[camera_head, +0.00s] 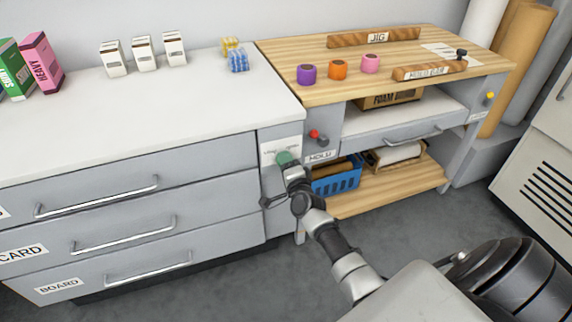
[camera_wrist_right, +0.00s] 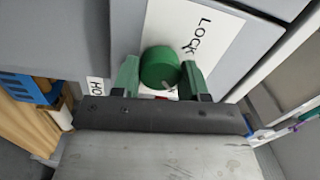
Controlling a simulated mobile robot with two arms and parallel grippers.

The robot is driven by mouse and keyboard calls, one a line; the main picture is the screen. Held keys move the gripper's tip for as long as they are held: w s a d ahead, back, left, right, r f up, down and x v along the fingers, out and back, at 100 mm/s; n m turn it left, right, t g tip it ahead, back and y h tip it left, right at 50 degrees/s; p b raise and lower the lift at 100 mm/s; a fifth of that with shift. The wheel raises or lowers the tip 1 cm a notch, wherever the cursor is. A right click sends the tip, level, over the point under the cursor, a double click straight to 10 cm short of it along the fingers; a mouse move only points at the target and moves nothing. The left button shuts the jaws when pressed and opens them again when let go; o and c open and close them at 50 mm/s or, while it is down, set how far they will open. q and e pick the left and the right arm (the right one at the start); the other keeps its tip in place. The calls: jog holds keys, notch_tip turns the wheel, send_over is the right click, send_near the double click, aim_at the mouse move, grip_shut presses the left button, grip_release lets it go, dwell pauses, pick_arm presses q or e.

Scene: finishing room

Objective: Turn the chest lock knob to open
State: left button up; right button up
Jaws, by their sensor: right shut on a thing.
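The green round lock knob (camera_head: 283,158) sits on a white label plate (camera_head: 268,152) on the grey front at the right end of the drawer chest (camera_head: 130,215). In the right wrist view the knob (camera_wrist_right: 159,66) is between my two green fingertips, and the plate (camera_wrist_right: 215,48) beside it reads LOCK. My right gripper (camera_head: 287,168) is shut on the knob, and it also shows in the right wrist view (camera_wrist_right: 160,78). A pale mark shows on the knob's lower edge. The other word on the plate is too small or covered to read. My left gripper is out of view.
A wooden-topped bench (camera_head: 420,65) with purple, orange and pink cups stands right of the chest. A red knob (camera_head: 314,134) is close right of the gripper. A blue basket (camera_head: 338,180) sits on the low shelf. Drawer handles (camera_head: 125,236) stick out at left.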

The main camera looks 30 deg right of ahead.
dwell(0.4)
jog(key=o, duration=0.9)
jog(key=shift+s, duration=0.1)
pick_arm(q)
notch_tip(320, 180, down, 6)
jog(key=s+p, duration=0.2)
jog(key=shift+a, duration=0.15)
pick_arm(e)
jog(key=v, duration=1)
jog(key=shift+s+a, duration=0.1)
jog(key=shift+s, duration=0.2)
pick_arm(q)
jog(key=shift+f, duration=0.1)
